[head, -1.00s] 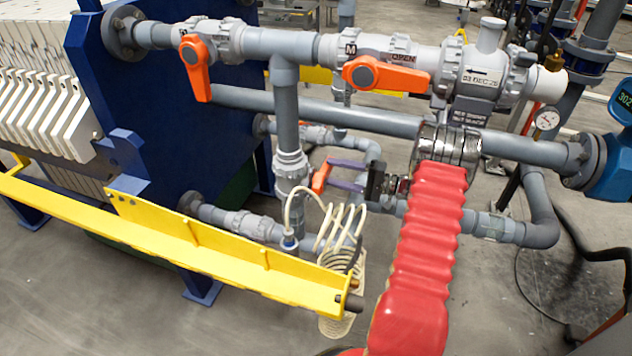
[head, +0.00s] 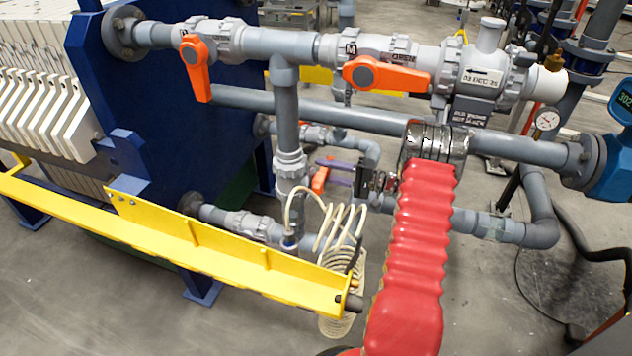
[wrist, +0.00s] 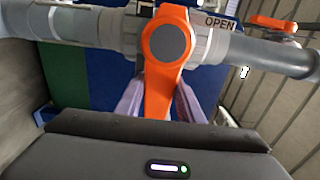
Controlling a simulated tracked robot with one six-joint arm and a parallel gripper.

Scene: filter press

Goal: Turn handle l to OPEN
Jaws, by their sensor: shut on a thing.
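An orange valve handle (wrist: 168,60) sits on a grey pipe in the wrist view. It hangs across the pipe, its lever pointing down in the picture. The word OPEN is on the valve to its right; the letter label above it is cut off, so I cannot read it. The purple fingers of my gripper (wrist: 160,105) lie on both sides of the lever, shut on it. In the head view this handle (head: 320,179) shows small and partly covered, and my gripper (head: 335,173) reaches it from the right.
Two other orange handles, one hanging down (head: 197,70) and one along its pipe (head: 388,76), are on the upper pipe. A yellow beam (head: 225,257) and a coiled hose (head: 340,235) stand in front. A blue plate (head: 150,95) is behind left.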

